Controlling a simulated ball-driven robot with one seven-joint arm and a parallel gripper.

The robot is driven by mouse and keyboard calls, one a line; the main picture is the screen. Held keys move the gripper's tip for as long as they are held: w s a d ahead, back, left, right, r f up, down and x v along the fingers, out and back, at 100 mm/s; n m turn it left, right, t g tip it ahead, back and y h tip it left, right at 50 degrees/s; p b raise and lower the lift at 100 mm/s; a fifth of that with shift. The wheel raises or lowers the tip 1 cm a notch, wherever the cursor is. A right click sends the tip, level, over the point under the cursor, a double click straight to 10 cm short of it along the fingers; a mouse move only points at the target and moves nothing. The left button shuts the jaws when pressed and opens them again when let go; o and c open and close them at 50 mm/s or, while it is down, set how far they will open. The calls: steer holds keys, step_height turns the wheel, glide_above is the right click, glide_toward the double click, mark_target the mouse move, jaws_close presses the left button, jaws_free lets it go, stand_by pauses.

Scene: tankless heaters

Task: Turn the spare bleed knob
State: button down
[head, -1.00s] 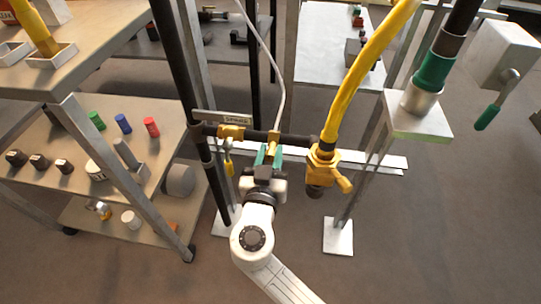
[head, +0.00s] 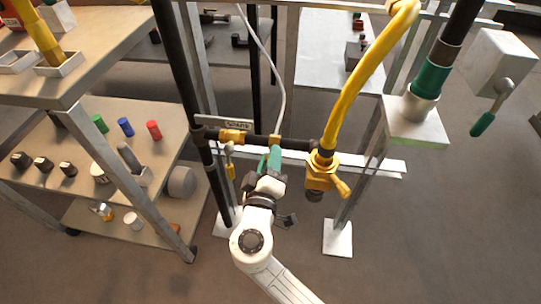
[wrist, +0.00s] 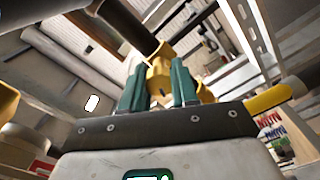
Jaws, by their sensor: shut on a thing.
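The spare bleed knob (wrist: 159,76) appears as a yellow brass piece between my gripper's green fingers in the wrist view, below a dark pipe. My gripper (head: 273,158) is shut on it at the black horizontal pipe (head: 258,138). The fingers (wrist: 158,88) stand on either side of the brass in the wrist view. In the head view my gripper hides most of the knob. A small plate with lettering (head: 238,124) sits above the pipe, to the left of my gripper; its lettering is hard to read.
A brass valve with a yellow lever (head: 321,172) hangs under the yellow hose (head: 350,85), right of my gripper. Another small yellow lever (head: 230,168) hangs close on the left. A black upright pipe (head: 190,90) and a shelf with colored parts (head: 75,165) stand further left.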

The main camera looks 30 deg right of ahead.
steer(key=n+p, duration=0.1)
steer(key=n, duration=0.2)
steer(key=shift+n+p, duration=0.35)
steer(key=shift+n, duration=0.05)
steer(key=shift+a+f+n+p, duration=0.1)
steer(key=shift+n+p, duration=0.7)
steer(key=shift+n, duration=0.9)
steer(key=c, duration=0.9)
jaws_free()
steer(key=shift+o, duration=0.2)
steer(key=p+v, duration=0.2)
steer(key=v, duration=0.8)
steer(key=shift+s+a, duration=0.2)
steer(key=shift+s, duration=0.1)
